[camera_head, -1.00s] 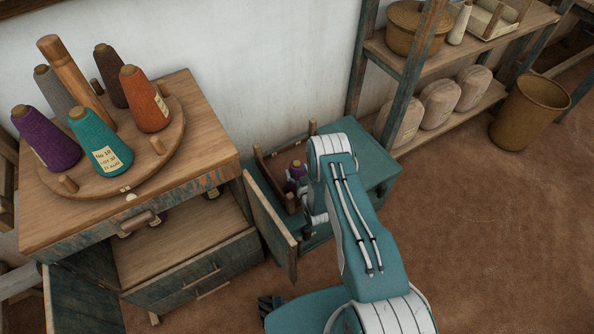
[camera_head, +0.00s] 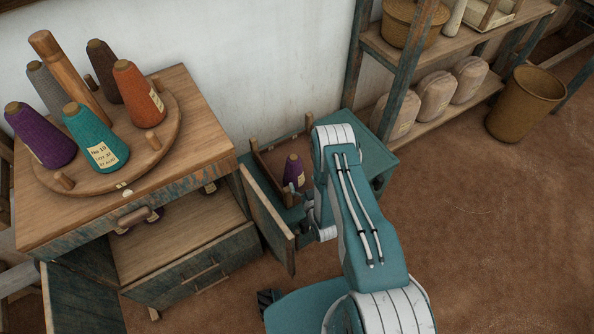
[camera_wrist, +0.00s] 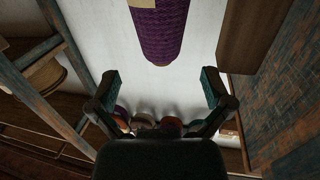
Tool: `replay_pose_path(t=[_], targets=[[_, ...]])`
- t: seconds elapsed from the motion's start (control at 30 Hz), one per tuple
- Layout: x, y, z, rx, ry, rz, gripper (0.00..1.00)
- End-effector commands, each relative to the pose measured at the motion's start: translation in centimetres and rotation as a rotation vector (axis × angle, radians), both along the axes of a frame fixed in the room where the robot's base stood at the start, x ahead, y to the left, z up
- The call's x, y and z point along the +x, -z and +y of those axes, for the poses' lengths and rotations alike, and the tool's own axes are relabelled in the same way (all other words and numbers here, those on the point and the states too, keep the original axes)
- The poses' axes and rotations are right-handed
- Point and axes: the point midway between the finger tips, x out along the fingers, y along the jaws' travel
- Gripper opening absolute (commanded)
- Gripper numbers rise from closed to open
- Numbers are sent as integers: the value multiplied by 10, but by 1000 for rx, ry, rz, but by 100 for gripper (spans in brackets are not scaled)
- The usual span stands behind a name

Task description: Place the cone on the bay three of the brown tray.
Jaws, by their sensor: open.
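A purple cone (camera_head: 293,171) stands upright in the small brown tray (camera_head: 267,165), which sits on a low teal stand right of the cabinet. I cannot tell which bay it is in; my arm hides the right part of the tray. In the wrist view a large purple cone (camera_wrist: 160,32) with a pale label edge shows beyond my fingertips, apart from them. My gripper (camera_wrist: 159,78) is open with nothing between its fingers. In the head view my gripper is mostly hidden behind my arm, beside the tray.
A round wooden rack on the cabinet top (camera_head: 205,135) carries several cones, including a teal cone (camera_head: 95,140) and an orange cone (camera_head: 138,95). An open cabinet door (camera_head: 266,220) stands close left of my arm. Shelves with bundles and a basket (camera_head: 524,103) are at right.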

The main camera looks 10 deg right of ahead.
Motion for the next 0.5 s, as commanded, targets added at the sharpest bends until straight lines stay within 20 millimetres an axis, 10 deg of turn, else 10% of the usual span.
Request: replay_pose_path(t=[0.3, 0.5], targets=[[-33, -4, -4, -1, 0, 1, 100], [7, -43, -7, -33, -3, 51, 100]])
